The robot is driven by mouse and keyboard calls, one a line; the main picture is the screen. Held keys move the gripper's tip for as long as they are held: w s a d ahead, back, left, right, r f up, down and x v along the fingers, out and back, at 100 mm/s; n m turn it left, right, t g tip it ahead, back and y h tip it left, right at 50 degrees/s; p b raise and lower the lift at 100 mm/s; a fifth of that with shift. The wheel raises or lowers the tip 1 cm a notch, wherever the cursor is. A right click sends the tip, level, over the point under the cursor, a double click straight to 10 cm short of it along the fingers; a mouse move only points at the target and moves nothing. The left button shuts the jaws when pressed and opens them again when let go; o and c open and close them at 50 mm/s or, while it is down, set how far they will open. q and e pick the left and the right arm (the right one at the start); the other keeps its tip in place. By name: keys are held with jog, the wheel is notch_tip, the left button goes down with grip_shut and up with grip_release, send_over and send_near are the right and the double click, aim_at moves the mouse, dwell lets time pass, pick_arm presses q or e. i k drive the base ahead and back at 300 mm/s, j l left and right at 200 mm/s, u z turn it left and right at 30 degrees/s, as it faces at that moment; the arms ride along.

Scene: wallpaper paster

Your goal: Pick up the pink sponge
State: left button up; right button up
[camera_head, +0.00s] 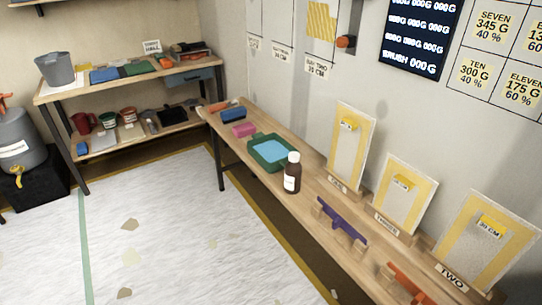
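The pink sponge (244,130) is a small pink block lying on the long wooden bench (320,225) along the right wall. It sits toward the bench's far end, between a dark blue block (232,115) behind it and a green tray (252,153) in front of it. It appears clear of both. Neither of my grippers shows in the head view.
A brown bottle (292,175) with a white cap stands beside the tray. A purple tool (341,220) and an orange one (408,283) are nearer. Yellow-bordered panels (350,146) lean on the wall. A loaded shelf (135,85) stands at the back left. The floor (150,230) left of the bench is open.

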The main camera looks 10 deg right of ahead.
aim_at(242, 130)
jog(key=i+j, duration=0.25)
jog(key=i, duration=0.2)
jog(key=i+j, duration=0.25)
jog(key=i, duration=0.15)
jog(key=i+j, duration=0.25)
jog(key=i, duration=0.2)
jog(key=k+j+u, duration=0.05)
